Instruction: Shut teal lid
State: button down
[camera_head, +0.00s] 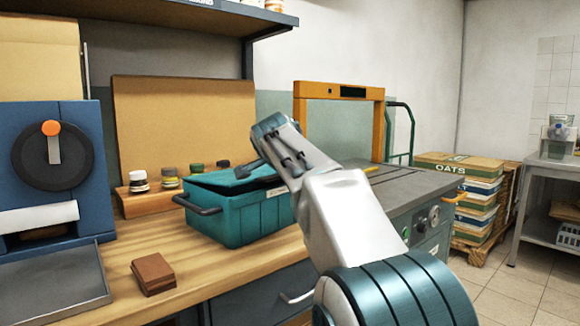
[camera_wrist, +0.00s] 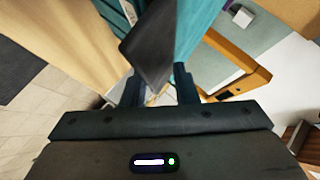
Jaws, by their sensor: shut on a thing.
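The teal box (camera_head: 238,220) stands on the wooden bench in the head view, with a dark handle on its left end. Its teal lid (camera_head: 235,180) sits tilted on top, not flat, with a dark gap under its edge. My arm covers the box's right end, and my gripper is hidden in that view. In the wrist view my gripper (camera_wrist: 160,92) is shut on a dark grey handle (camera_wrist: 148,48) beside teal surfaces. Whether this handle belongs to the lid or the box body, I cannot tell.
Small jars (camera_head: 139,181) stand on a wooden riser behind the box. A brown block (camera_head: 153,273) lies in front left. A blue machine (camera_head: 55,165) with a grey tray is at the left. An orange frame (camera_head: 339,90) stands over the grey worktop at the right.

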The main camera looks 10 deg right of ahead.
jog(key=shift+a+f, duration=0.4)
jog(key=shift+f, duration=0.1)
jog(key=c, duration=1.6)
grip_release()
jog(key=shift+r, duration=0.1)
jog(key=shift+d+r, duration=0.1)
jog(key=shift+s+r, duration=0.15)
jog(key=shift+s, duration=0.1)
jog(key=p+v, duration=0.2)
jog(key=v, duration=1.1)
jog(key=shift+r, duration=0.1)
